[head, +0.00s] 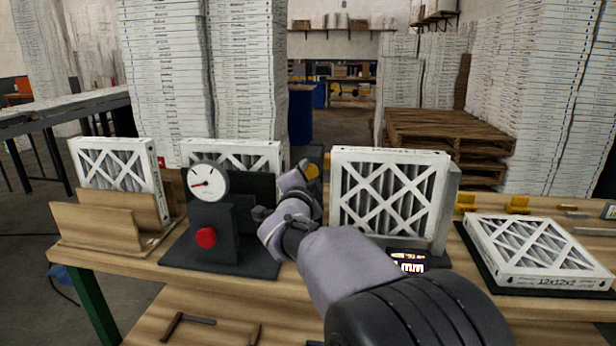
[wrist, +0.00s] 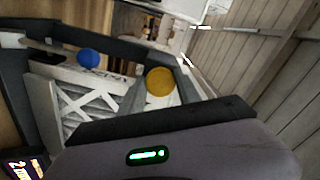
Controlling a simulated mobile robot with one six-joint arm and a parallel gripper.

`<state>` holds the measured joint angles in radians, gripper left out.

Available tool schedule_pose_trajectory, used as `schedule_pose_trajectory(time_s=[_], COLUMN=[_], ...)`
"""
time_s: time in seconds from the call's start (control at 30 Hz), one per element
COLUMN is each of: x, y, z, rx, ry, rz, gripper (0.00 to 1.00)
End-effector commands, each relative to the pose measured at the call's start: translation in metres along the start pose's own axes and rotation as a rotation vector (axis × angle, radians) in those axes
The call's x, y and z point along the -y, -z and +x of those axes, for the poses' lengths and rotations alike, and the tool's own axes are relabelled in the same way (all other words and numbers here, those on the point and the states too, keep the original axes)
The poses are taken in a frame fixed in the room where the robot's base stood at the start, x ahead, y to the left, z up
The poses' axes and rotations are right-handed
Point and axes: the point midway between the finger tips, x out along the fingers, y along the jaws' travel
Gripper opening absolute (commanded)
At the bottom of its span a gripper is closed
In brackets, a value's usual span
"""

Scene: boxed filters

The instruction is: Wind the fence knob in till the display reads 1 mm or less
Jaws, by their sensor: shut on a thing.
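A yellow knob (wrist: 160,81) sits between the fingers of my gripper (wrist: 161,92) in the wrist view, and the fingers are shut on it. In the head view the yellow knob (head: 313,171) shows just past my gripper (head: 310,174), left of an upright white-framed filter (head: 388,195). A grey plate (head: 447,210) stands against the filter's right side. A small dark display (head: 409,256) with lit characters stands below the filter; my arm covers part of it, and I can make out only "mm". The display (wrist: 22,165) is cut off in the wrist view.
A dial gauge (head: 208,181) with a red button (head: 205,237) stands left of my arm. A blue knob (wrist: 88,58) shows beyond the yellow one. A wooden rack (head: 100,225) holds a filter at left. Another filter (head: 535,250) lies flat at right.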

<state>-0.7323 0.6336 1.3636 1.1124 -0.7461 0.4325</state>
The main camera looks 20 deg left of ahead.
Motion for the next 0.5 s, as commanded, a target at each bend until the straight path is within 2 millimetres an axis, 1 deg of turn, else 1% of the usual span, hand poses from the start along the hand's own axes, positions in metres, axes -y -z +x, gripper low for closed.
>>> schedule_pose_trajectory(time_s=[0.07,0.1,0.2,0.5], x=[0.0000,0.0000,0.0000,0.0002], y=[-0.0001,-0.0001,-0.0001,0.0000], z=[0.0000,0.0000,0.0000,-0.0013], rx=[0.000,0.000,0.000,0.000], ry=[0.000,0.000,0.000,0.000], rz=[-0.001,-0.001,-0.001,-0.001], gripper=[0.00,0.43,0.61,0.61])
